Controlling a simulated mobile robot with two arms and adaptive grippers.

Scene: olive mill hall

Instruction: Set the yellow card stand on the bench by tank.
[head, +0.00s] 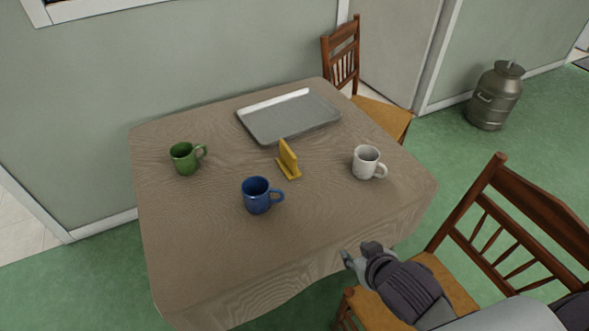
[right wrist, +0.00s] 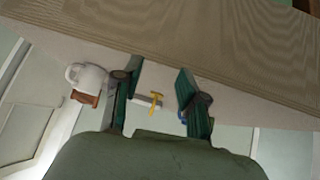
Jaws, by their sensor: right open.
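The yellow card stand (head: 288,160) stands upright on the wood-grained table (head: 200,260), near its middle, between the blue mug and the metal tray. In the right wrist view the yellow card stand (right wrist: 156,101) shows small, between the fingers in the picture but well beyond them. My right gripper (head: 357,258) is open and empty at the table's near right edge, apart from the stand. Its two fingers (right wrist: 157,88) show spread in the right wrist view. My left gripper is not in view. I see no bench or tank that I can name surely.
A blue mug (head: 257,196) stands just in front of the stand, a white mug (head: 365,163) to its right, a green mug (head: 184,158) to its left. A metal tray (head: 270,128) lies behind. Chairs (head: 343,60) flank the table. A metal can (head: 496,97) stands on the floor.

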